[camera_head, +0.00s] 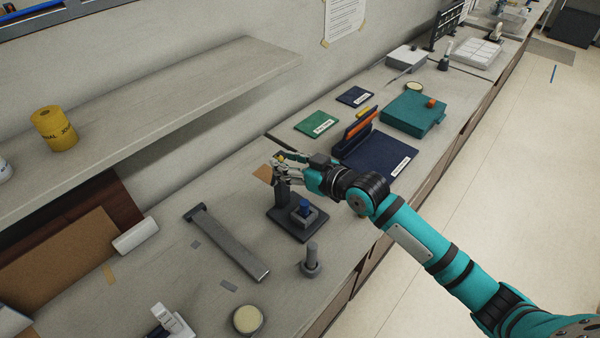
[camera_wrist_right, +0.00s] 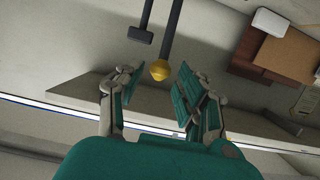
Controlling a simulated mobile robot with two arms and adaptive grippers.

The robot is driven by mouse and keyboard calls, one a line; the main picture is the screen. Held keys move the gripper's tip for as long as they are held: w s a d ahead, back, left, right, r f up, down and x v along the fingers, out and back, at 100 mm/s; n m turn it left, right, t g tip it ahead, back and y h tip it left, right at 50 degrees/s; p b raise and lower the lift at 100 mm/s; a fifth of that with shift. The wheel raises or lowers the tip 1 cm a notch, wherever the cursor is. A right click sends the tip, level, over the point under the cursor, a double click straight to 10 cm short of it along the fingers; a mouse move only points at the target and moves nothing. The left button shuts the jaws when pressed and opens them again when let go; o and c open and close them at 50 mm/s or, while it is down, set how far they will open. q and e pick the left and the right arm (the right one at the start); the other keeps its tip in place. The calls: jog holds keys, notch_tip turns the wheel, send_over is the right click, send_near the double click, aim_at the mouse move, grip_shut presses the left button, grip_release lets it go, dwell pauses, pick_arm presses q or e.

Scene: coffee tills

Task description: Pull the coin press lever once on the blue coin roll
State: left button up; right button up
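The coin press (camera_head: 284,225) is a dark grey base with an upright post, standing on the counter. The blue coin roll (camera_head: 305,205) stands upright in its small grey holder. In the right wrist view the lever is a dark bar (camera_wrist_right: 174,28) ending in a yellow knob (camera_wrist_right: 160,70). My right gripper (camera_head: 281,162) is at the top of the press. The right wrist view shows its fingers (camera_wrist_right: 157,88) open, one on each side of the knob, with gaps visible. In the head view the gripper hides most of the lever. My left gripper is not in view.
A grey bar-shaped tool (camera_head: 228,245) lies left of the press, and a grey peg on a round base (camera_head: 311,262) stands in front. A dark blue mat (camera_head: 380,160) and a teal box (camera_head: 413,114) lie beyond. A shelf (camera_head: 150,115) overhangs at left.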

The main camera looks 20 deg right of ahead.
jog(key=shift+w+a+f+b, duration=0.4)
jog(key=shift+w+a+f, duration=0.05)
jog(key=shift+w, duration=0.2)
jog(key=shift+w+a+r, duration=0.1)
jog(key=shift+w+r, duration=0.05)
jog(key=shift+c, duration=0.7)
jog(key=c, duration=0.6)
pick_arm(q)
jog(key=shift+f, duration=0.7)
pick_arm(e)
jog(key=s+d+f, duration=0.2)
jog(key=s, duration=0.1)
jog(key=shift+s+d+f, duration=0.1)
jog(key=shift+s+d, duration=0.1)
jog(key=shift+s, duration=0.05)
jog(key=shift+f, duration=0.1)
jog(key=shift+c, duration=0.2)
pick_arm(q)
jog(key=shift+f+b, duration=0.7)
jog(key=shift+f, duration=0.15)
pick_arm(e)
jog(key=shift+s+d+f, duration=0.4)
jog(key=shift+s+f, duration=0.2)
jog(key=shift+f, duration=0.25)
jog(key=shift+s+d+f, duration=0.4)
jog(key=shift+s+f, duration=0.2)
jog(key=shift+f, duration=0.25)
